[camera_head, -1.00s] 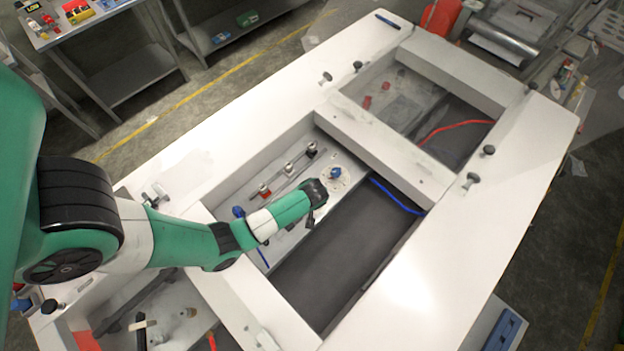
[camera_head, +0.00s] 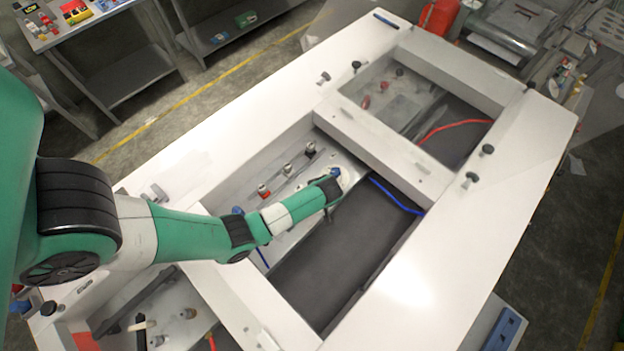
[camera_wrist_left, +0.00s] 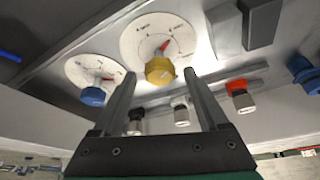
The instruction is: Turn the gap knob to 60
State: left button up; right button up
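My left gripper (camera_head: 337,190) is over the panel in the middle recess. In the left wrist view its fingers (camera_wrist_left: 159,73) are spread open, with a yellow knob (camera_wrist_left: 159,71) showing between the tips. I cannot tell whether they touch it. The yellow knob sits on a white round dial (camera_wrist_left: 146,28) with a red pointer. A blue knob (camera_wrist_left: 93,97) sits on a second white dial (camera_wrist_left: 88,66) to the left, outside the fingers. The dial lettering is too small to read, so I cannot tell which is the gap knob. My right gripper is not in view.
A white frame (camera_head: 432,275) surrounds the recesses. Small valves stand on the panel, one with a red base (camera_wrist_left: 238,88) and a blue fitting (camera_wrist_left: 304,72). A blue hose (camera_head: 395,197) and a red hose (camera_head: 455,126) lie in the recesses. The dark recess floor (camera_head: 325,260) is clear.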

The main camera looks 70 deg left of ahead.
pick_arm(q)
jog(key=shift+r, duration=0.1)
jog(key=v, duration=1.1)
jog(key=shift+r, duration=0.2)
